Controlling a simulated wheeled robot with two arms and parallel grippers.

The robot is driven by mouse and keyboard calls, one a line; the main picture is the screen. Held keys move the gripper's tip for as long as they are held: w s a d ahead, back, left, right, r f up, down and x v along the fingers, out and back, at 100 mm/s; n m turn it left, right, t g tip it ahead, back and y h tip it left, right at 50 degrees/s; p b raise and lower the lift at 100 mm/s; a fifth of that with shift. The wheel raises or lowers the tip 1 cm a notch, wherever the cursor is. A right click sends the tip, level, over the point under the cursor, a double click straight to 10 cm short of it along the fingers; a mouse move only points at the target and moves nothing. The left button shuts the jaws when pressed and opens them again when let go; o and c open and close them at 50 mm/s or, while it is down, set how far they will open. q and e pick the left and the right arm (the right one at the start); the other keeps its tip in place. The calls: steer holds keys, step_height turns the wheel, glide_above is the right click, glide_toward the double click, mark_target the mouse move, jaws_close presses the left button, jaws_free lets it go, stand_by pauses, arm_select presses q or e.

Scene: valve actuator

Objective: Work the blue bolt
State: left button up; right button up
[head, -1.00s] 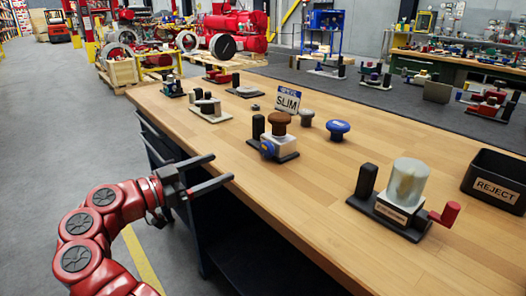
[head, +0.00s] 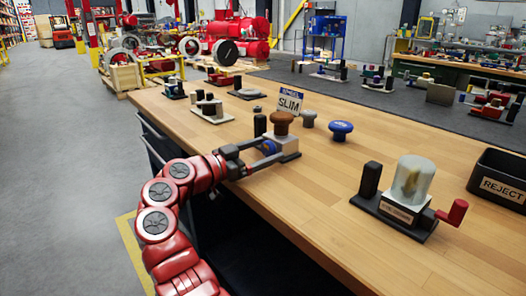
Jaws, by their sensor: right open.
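A small valve unit with a white block (head: 287,147) and a brown round knob (head: 281,122) on top stands near the left edge of the workbench. A blue bolt (head: 269,147) sticks out of the side of the block that faces my arm. My right gripper (head: 274,148) is open, its two dark fingers reaching toward the block with the blue bolt showing between them. I cannot tell whether the fingers touch the bolt. The fingers hide part of the unit's base. My left gripper is not in view.
A loose blue knob (head: 341,129) and a grey knob (head: 309,118) stand behind the unit, near a sign reading SLIM (head: 289,102). A clear-domed unit with a red handle (head: 452,213) and a REJECT bin (head: 500,183) are at right. The wooden bench (head: 310,200) is clear between.

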jaws_close()
steer(key=n+p, duration=0.1)
steer(key=p, duration=0.1)
steer(key=n+p, duration=0.2)
steer(key=shift+r, duration=0.35)
steer(key=shift+f+n+p, duration=0.2)
steer(key=shift+n+p, duration=0.35)
steer(key=shift+n, duration=0.15)
steer(key=shift+f, duration=0.15)
jaws_free()
steer(key=shift+a, duration=0.1)
steer(key=v, duration=1.7)
steer(key=shift+p, duration=0.4)
steer(key=shift+a, duration=0.1)
